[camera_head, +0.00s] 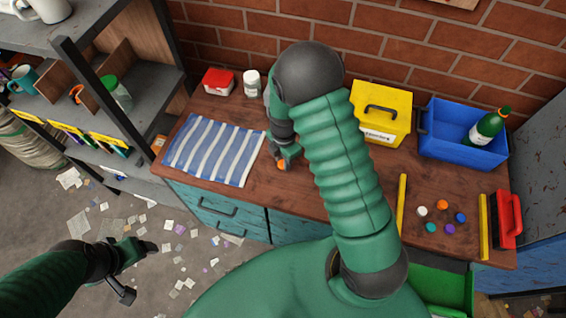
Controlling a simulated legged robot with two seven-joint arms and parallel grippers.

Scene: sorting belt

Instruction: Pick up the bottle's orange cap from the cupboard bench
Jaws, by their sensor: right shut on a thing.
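A small orange cap (281,164) is at the tips of my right gripper (284,160), over the wooden bench top (300,190) just right of the striped cloth. My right gripper is shut on it, and the dark fingers hide part of it. I cannot tell whether the cap still touches the wood. My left gripper (139,272) is empty, its fingers apart, over the floor in front of the bench. A green bottle (487,129) with a white label leans in the blue bin (460,158) at the back right.
A blue-and-white striped cloth (215,149), red box (218,82) and white jar (252,83) are on the left. A yellow box (381,113) stands behind my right arm. Several coloured caps, one orange (442,204), lie between yellow strips. A shelf (150,85) borders the left.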

